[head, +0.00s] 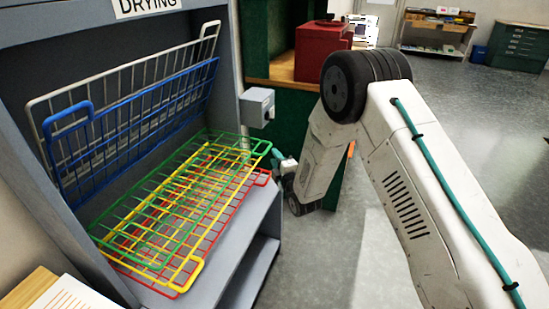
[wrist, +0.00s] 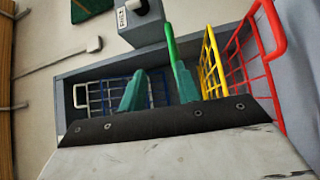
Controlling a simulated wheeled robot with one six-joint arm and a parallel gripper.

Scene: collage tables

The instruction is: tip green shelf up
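The green shelf (head: 222,141) is a wire rack lying nearly level in the grey drying rack, uppermost of the lowered shelves. Its front handle end points toward my gripper. My gripper (head: 280,163) is small and partly hidden by my arm in the head view, just right of that end. In the wrist view my gripper (wrist: 158,88) has its two teal fingers apart. A bar of the green shelf (wrist: 171,45) shows close against the inner side of the right finger; I cannot tell whether they touch.
The yellow shelf (head: 185,272) and red shelf (head: 262,180) lie lowered beneath the green one. The blue shelf (head: 70,118) and white shelf (head: 38,104) are tipped up behind. A grey box (head: 257,106) sticks out from the rack's right post. Open floor (head: 345,262) lies right.

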